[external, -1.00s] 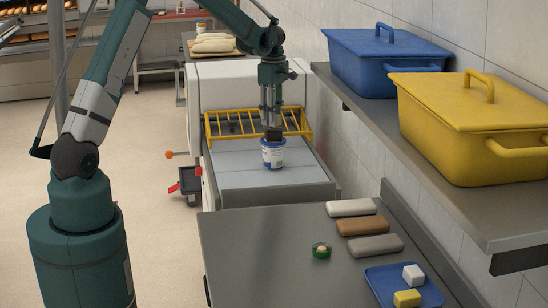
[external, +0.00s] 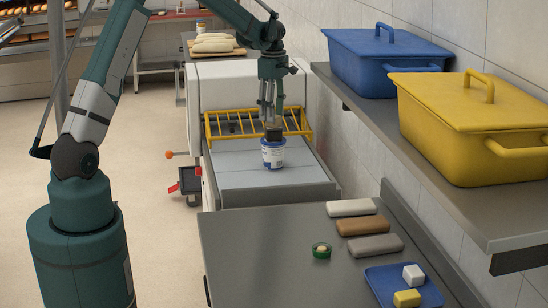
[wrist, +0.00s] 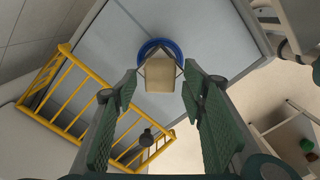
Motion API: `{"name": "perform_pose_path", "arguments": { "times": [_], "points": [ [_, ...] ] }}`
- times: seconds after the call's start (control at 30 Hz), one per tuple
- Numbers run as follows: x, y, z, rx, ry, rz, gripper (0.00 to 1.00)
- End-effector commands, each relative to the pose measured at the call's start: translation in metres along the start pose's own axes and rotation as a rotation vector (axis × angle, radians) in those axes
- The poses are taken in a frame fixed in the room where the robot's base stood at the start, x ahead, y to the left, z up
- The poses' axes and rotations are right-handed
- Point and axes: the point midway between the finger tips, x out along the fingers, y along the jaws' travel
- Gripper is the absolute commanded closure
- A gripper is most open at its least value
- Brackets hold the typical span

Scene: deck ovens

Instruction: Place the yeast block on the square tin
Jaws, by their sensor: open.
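A beige block (wrist: 160,74), which looks like the yeast block, shows in the wrist view above a dark angular piece over a round blue rim. In the external view a dark square piece (external: 273,134), seemingly the square tin, sits on a white tub with a blue rim (external: 273,157). The beige block cannot be made out there. My gripper (external: 271,124) is open directly above the tub. In the wrist view, its green fingers (wrist: 159,88) stand on both sides of the block with gaps. The contact under the block is hidden.
The tub stands on a grey machine top (external: 245,182) with a yellow guard rail (external: 222,126) behind. In front is a table (external: 250,260) with three loaf-shaped pieces, a green ring and a blue tray (external: 378,288) with small blocks. A shelf (external: 440,185) with lidded bins overhangs right.

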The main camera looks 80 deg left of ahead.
Motion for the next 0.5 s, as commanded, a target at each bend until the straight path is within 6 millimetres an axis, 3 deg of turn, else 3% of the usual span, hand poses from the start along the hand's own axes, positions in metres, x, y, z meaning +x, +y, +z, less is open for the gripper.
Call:
{"name": "perform_pose_path", "arguments": {
  "times": [0.5],
  "points": [
    [-0.079,0.0,0.0,0.0,0.0,0.0,0.58]
  ]
}}
